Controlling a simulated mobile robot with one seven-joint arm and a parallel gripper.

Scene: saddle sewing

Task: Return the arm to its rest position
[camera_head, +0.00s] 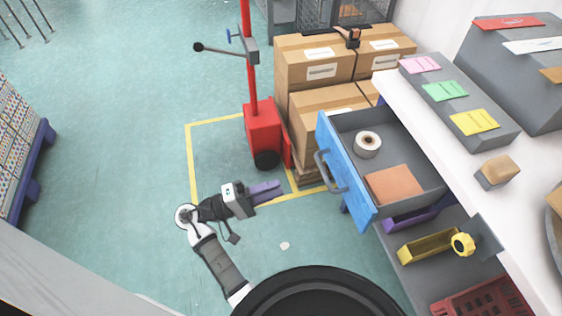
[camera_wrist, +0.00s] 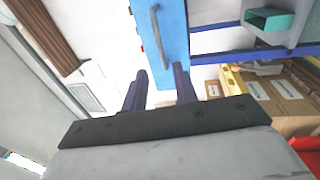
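My gripper (camera_head: 268,190) is out over the floor at the picture's middle, left of the blue-fronted open drawer (camera_head: 345,172), apart from it. In the wrist view my gripper (camera_wrist: 160,70) shows two dark fingers spread apart with nothing between them. Beyond them in that view is the blue drawer front (camera_wrist: 160,20) with its grey handle (camera_wrist: 154,25). My arm reaches out from the bottom of the head view, bent at a joint left of the gripper. The lower part of the arm is partly hidden by a black round part at the bottom.
The drawer holds a tape roll (camera_head: 367,145) and an orange-brown pad (camera_head: 392,185). A white worktop (camera_head: 455,145) runs along the right. A red pallet truck (camera_head: 262,130) and stacked cardboard boxes (camera_head: 317,72) stand behind.

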